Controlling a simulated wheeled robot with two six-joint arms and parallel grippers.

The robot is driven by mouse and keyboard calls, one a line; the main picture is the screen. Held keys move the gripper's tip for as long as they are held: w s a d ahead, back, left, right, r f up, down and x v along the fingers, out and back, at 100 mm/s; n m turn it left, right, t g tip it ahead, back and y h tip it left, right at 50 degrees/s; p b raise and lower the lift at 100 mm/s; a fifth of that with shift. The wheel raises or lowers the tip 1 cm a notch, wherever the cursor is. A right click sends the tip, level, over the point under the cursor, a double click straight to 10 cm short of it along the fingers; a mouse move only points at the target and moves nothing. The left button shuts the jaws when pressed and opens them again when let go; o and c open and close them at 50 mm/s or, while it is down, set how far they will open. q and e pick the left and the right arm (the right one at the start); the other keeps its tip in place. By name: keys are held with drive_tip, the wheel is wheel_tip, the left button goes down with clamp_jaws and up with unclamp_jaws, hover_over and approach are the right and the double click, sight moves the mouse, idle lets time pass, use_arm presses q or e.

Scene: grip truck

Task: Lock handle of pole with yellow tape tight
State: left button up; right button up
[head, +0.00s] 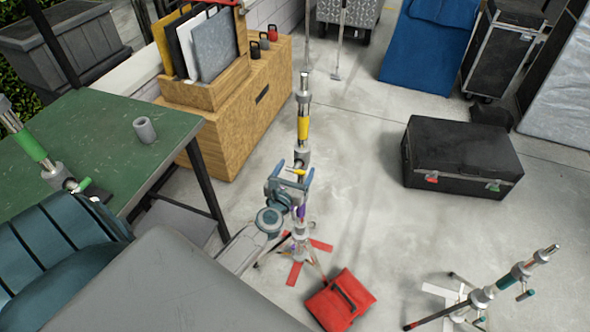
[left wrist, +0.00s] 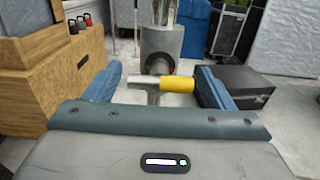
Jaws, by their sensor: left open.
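The pole with yellow tape (head: 303,128) stands upright on a tripod base in the middle of the head view. Its handle, with a yellow grip (head: 296,172), sticks out from the collar below the tape. In the left wrist view the yellow handle (left wrist: 177,84) points right from a metal stem, in front of the grey pole collar (left wrist: 160,52). My left gripper (head: 290,180) is open, with one blue finger on each side of the handle. The handle lies between the fingers, and I cannot tell whether either touches it. My right gripper is not in view.
A red sandbag (head: 340,300) lies by the tripod base. Another pole with teal tape (head: 508,280) stands at lower right. A green table (head: 110,135) and a wooden box (head: 240,110) are on the left, a black case (head: 460,155) on the right. Floor between pole and case is clear.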

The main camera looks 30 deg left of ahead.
use_arm(q)
drive_tip(key=c, duration=1)
